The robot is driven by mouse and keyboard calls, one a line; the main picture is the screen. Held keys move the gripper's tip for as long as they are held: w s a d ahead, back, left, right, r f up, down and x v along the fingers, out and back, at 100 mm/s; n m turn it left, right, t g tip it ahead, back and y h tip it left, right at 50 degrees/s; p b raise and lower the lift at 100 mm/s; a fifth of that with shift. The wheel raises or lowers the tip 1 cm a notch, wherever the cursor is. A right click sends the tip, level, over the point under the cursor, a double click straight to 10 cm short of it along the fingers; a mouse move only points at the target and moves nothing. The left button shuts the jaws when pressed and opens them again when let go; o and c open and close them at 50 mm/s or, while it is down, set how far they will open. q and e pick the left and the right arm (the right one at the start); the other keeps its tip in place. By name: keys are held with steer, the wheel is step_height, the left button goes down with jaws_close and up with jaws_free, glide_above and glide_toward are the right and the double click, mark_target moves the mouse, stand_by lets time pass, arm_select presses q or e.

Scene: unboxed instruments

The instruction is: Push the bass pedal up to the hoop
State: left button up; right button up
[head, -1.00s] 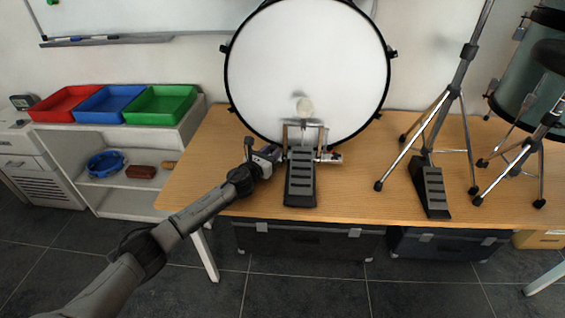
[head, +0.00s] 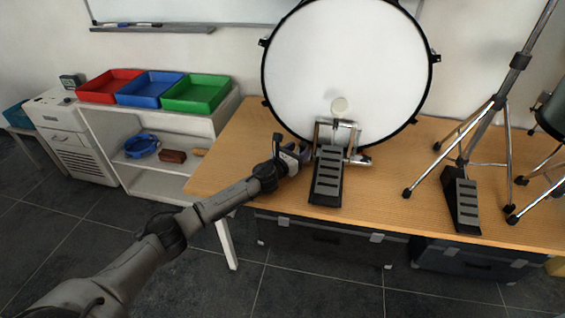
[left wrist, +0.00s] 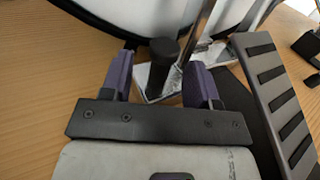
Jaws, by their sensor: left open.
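The bass pedal (head: 328,180) stands on the table in front of the bass drum, with a black ribbed footboard, a silver frame and a pale round beater (head: 339,105). Its footboard also shows in the left wrist view (left wrist: 277,90). The drum's black hoop (head: 286,123) rises just behind the frame; I cannot tell whether they touch. My left gripper (head: 301,155) is at the left side of the pedal, low over the table. In the left wrist view its purple fingers (left wrist: 162,84) are apart, with a black upright post (left wrist: 163,58) between or just beyond them. My right gripper is out of view.
A cymbal-type stand (head: 484,110) and a second pedal (head: 461,200) stand to the right on the wooden table (head: 390,205). Red, blue and green trays (head: 198,93) sit on a white shelf at left. Dark cases (head: 320,238) lie under the table.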

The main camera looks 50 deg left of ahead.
arm_select(q)
steer(key=s+p, duration=0.1)
steer(key=s, duration=0.2)
steer(key=s+d+p, duration=0.1)
steer(key=s, duration=0.3)
steer(key=s+p, duration=0.1)
steer(key=s, duration=0.2)
steer(key=shift+s+d+p, duration=0.2)
steer(key=shift+d+p, duration=0.1)
steer(key=shift+p, duration=0.05)
steer(key=shift+s+d, duration=0.15)
steer(key=shift+s, duration=0.8)
